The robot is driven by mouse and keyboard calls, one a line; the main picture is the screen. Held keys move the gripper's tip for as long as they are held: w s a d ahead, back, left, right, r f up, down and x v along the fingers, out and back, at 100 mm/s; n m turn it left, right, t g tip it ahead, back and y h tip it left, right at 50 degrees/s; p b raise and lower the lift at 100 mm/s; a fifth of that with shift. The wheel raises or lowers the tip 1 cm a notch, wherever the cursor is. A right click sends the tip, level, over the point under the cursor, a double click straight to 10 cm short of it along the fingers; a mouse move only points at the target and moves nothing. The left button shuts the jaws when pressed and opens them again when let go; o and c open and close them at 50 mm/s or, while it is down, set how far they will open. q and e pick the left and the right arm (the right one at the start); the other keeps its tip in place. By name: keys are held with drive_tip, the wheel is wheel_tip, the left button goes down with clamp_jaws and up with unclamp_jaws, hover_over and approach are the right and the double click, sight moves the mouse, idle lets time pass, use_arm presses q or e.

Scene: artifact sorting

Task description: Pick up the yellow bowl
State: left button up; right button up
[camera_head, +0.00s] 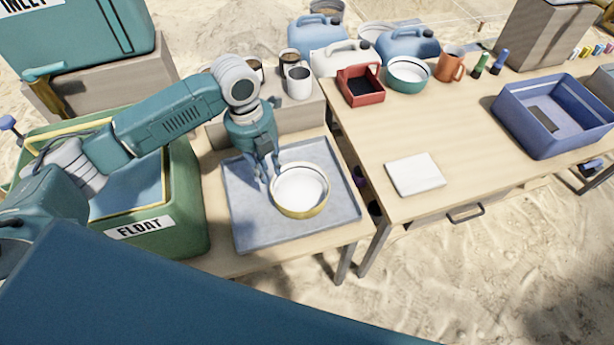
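The yellow bowl (299,210) has a white inside and a yellow outer wall. It stands upright on the grey tray (245,227) on the near table. My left gripper (271,174) points down at the bowl's left back rim. Its fingers are spread apart with a gap between them, and they are close to the rim. Whether a finger touches the rim, I cannot tell. My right gripper is out of view.
A green FLOAT bin (185,225) stands left of the tray. Mugs (299,83) stand on a block behind it. The right table holds a red box (361,98), a teal bowl (407,86), a white slab (415,174) and a blue crate (515,120). Its middle is clear.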

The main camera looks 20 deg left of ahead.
use_arm(q)
drive_tip(key=w+f, duration=0.1)
hover_over(274, 189)
drive_tip(key=shift+m, duration=0.3)
drive_tip(key=f, duration=0.4)
drive_tip(key=shift+w+a+f, duration=0.1)
drive_tip(key=shift+a+f, duration=0.1)
drive_tip(key=shift+a, duration=0.15)
wheel_tip(274, 189, down, 4)
drive_tip(key=shift+d+r, duration=0.15)
drive_tip(key=shift+w+f, duration=0.1)
drive_tip(key=shift+f, duration=0.35)
clamp_jaws()
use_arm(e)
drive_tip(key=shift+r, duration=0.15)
